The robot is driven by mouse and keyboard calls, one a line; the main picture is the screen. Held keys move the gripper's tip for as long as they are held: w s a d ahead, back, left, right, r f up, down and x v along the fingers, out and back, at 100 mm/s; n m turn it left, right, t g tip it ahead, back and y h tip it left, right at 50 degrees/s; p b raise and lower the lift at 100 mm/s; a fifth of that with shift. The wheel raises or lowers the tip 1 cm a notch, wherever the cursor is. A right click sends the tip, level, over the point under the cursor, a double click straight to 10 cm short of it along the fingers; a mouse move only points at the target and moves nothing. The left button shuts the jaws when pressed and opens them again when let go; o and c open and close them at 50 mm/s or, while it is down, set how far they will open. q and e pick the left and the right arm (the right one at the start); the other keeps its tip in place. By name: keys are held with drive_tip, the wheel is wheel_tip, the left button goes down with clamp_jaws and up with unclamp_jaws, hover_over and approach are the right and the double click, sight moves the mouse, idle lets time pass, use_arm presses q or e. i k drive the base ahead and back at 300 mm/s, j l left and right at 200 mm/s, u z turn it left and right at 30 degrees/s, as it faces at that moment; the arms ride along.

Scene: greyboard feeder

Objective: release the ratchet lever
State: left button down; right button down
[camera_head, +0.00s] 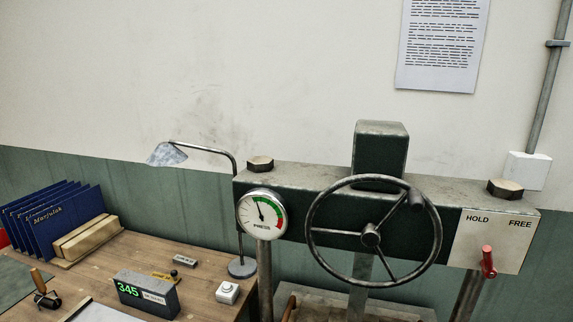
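The ratchet lever (488,262) has a red handle and sits at the lower edge of a pale plate (492,240) on the right end of the press. The plate is marked HOLD on its left and FREE on its right. The lever stands close to upright, below and between the two words; I cannot tell its exact setting. A handwheel (371,235) with three spokes and a dark knob is on the press front. A round gauge (262,215) marked PRESS is left of it. Neither of my grippers is in view.
The green press beam (330,222) spans the right half on steel columns. A wooden bench (205,285) on the left holds a desk lamp (242,267), a display reading 345 (148,295), a white knob box (228,292) and blue books (62,222). A conduit (548,90) runs up the wall.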

sight(489, 271)
drive_tip(key=z, duration=1.25)
